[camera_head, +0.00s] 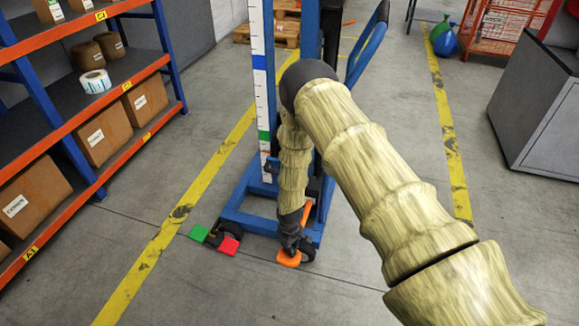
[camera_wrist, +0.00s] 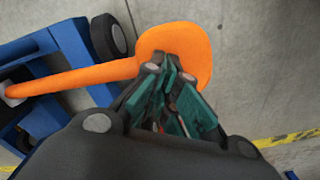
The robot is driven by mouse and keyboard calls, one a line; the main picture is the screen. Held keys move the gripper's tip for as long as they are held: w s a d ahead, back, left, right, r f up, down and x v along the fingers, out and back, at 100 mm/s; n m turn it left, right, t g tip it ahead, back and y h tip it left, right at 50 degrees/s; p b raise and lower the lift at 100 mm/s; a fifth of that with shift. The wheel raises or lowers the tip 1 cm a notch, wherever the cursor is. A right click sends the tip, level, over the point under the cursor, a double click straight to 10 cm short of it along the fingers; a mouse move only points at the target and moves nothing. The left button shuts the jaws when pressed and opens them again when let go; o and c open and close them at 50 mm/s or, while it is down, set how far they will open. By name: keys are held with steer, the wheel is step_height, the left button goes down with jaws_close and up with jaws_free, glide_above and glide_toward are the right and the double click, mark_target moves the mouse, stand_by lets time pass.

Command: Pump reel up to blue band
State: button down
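A blue lift trolley (camera_head: 233,209) stands on the floor with an upright white scale (camera_head: 258,28). The scale has a blue band (camera_head: 259,62) high up and a green band (camera_head: 264,135) low down. An orange pedal (camera_head: 289,259) sits at the trolley's front foot; its flat pad (camera_wrist: 195,45) and long bar (camera_wrist: 75,78) show in the wrist view. My gripper (camera_head: 293,248) points down at the pad, with its fingertips (camera_wrist: 176,68) close together over it. It looks shut, with nothing seen between the fingers. Contact with the pad is unclear. No reel shows on the trolley; my arm covers part of it.
A green pedal (camera_head: 199,233) and a red pedal (camera_head: 229,245) sit left of the orange one. An orange-and-blue rack (camera_head: 75,120) with boxes and a labelled roll (camera_head: 96,82) stands left. A grey cabinet (camera_head: 543,125) stands right. Floor between is clear.

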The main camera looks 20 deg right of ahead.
step_height(320, 180, down, 10)
steer(key=r+b, duration=0.1)
steer(key=b, duration=0.4)
step_height(320, 180, up, 16)
steer(key=p, duration=1.1)
steer(key=shift+r, duration=0.25)
steer(key=shift+f, duration=0.1)
step_height(320, 180, down, 16)
steer(key=b, duration=1)
step_height(320, 180, up, 16)
steer(key=p, duration=1.1)
